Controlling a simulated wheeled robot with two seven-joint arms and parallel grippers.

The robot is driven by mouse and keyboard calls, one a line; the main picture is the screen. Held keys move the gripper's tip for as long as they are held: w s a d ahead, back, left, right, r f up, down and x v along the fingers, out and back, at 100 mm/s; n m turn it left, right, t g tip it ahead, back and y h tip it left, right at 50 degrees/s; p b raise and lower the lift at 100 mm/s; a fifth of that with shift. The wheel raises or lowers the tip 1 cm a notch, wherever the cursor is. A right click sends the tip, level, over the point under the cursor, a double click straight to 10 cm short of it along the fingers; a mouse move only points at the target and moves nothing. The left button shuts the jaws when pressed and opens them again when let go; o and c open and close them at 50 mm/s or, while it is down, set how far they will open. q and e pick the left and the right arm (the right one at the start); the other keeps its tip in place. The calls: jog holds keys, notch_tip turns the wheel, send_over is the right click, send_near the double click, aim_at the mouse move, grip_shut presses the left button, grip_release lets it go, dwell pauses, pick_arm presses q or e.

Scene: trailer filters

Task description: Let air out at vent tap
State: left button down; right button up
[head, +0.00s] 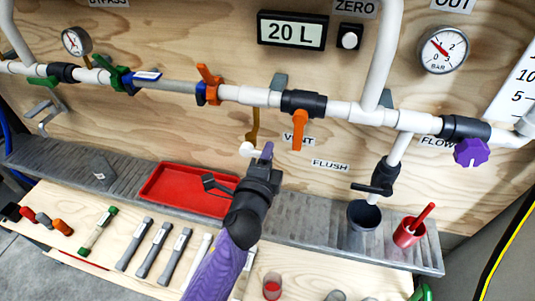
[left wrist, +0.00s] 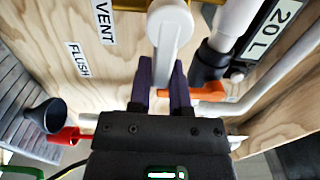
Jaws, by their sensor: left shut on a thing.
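The vent tap (head: 247,149) is a small white tap under a thin brass tube (head: 253,125), left of the VENT label (head: 300,141). In the left wrist view its white handle (left wrist: 170,28) stands at the top, reaching down to between my purple fingers. My left gripper (head: 264,156) comes up from below and is at the tap. In the left wrist view the gripper (left wrist: 160,82) is shut on the white handle, one finger on each side. The tap's inner opening is hidden. My right gripper is not in view.
An orange-handled valve (head: 299,130) hangs close right of the tap. A red tray (head: 190,190) lies on the metal shelf below. A dark funnel (head: 364,215) and a red cup (head: 408,233) stand to the right. A display (head: 292,31) reads 20 L.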

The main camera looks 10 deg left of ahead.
pick_arm(q)
jog(key=c, duration=0.6)
grip_release()
jog(key=shift+o, duration=0.2)
jog(key=s, duration=1)
jog(key=shift+a, duration=0.15)
jog(key=s+a+f+n+g, duration=0.1)
jog(key=s+f+n+g, duration=0.4)
jog(key=f, duration=0.9)
jog(key=s+f+n+g, duration=0.3)
jog(key=s+f+g, duration=0.3)
jog(key=f, duration=0.8)
jog(key=s+a+f+n+g, duration=0.2)
jog(key=s+f, duration=0.1)
jog(key=s, duration=0.4)
jog(key=s+a+f+n+g, duration=0.2)
jog(key=s+a+f+n, duration=0.1)
jog(key=s, duration=0.5)
jog(key=s+a+f+n+g, duration=0.2)
jog(key=s+f+n, duration=0.1)
jog(key=s, duration=0.4)
jog(key=shift+s+a+f+y, duration=0.3)
jog(key=shift+f+y, duration=0.1)
jog(key=shift+f, duration=0.3)
